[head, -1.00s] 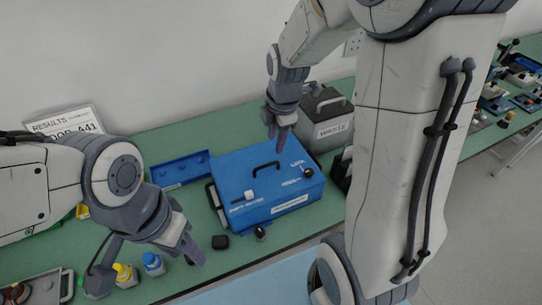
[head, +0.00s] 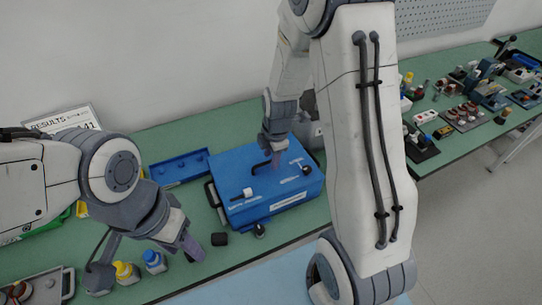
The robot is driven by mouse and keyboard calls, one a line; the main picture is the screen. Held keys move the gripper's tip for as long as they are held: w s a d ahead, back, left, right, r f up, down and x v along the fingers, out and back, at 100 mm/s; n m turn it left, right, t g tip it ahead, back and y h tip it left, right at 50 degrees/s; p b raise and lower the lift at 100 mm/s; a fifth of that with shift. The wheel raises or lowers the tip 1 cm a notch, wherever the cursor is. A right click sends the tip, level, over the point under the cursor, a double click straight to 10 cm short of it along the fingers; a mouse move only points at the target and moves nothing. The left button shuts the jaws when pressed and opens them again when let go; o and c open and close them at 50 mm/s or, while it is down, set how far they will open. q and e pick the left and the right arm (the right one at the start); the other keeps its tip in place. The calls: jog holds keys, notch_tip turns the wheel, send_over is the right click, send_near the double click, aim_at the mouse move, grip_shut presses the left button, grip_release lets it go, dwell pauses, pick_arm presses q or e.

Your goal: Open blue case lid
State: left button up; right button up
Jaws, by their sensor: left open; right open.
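The blue case (head: 236,177) sits on the green bench with its lid down. A black handle (head: 260,168) lies on top of the lid, with a white-and-black knob (head: 247,193) near the left and a dark knob (head: 306,170) at the right. My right gripper (head: 277,160) is open and points down over the lid beside the handle; I cannot tell whether it touches. My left gripper (head: 193,250) is open and empty, in front and left of the case.
A blue tray (head: 180,167) lies behind left of the case. A grey case, mostly hidden by my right arm, stands behind right. A small black block (head: 219,239), a yellow-capped bottle (head: 125,272) and a blue-capped bottle (head: 154,261) stand at the front. A results sign (head: 65,120) leans at the wall.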

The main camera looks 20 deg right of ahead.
grip_shut()
dwell(1.3)
